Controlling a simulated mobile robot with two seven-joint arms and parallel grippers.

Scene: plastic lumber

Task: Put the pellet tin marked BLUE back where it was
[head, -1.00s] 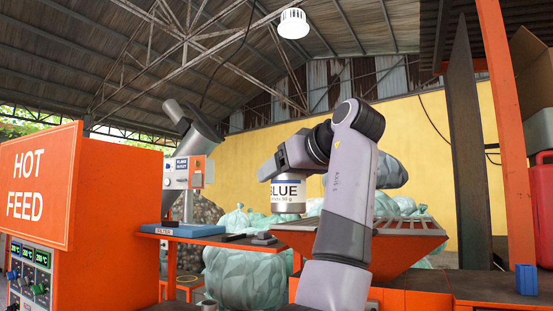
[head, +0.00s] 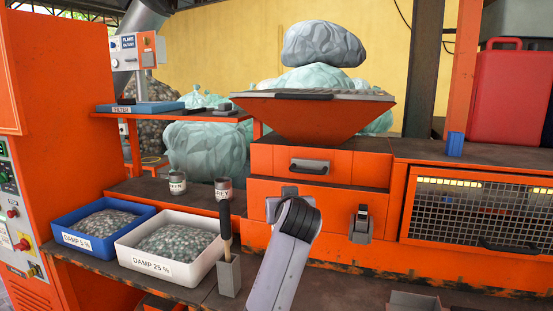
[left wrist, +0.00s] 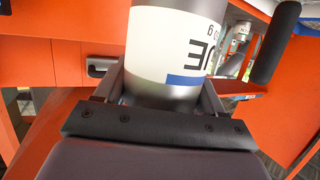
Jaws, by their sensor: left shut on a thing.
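The pellet tin (left wrist: 168,50), grey metal with a white label, a blue band and partly visible upside-down dark letters, is held in the left wrist view. My left gripper (left wrist: 161,92) is shut on it, a finger on each side. In the head view my left arm rises from the bottom centre, hiding gripper and tin. Two other tins stand on the brown shelf: one with a partly readable label (head: 177,183) and one that seems marked GREY (head: 223,189). My right gripper is not in view.
A blue tray (head: 66,246) marked DAMP 5 % and a white tray (head: 147,265) marked DAMP 25 % hold flakes. A black-handled tool (head: 226,222) stands upright in a grey holder beside them. The orange hopper (head: 310,115) and drawers stand behind my arm. Shelf right of the GREY tin looks clear.

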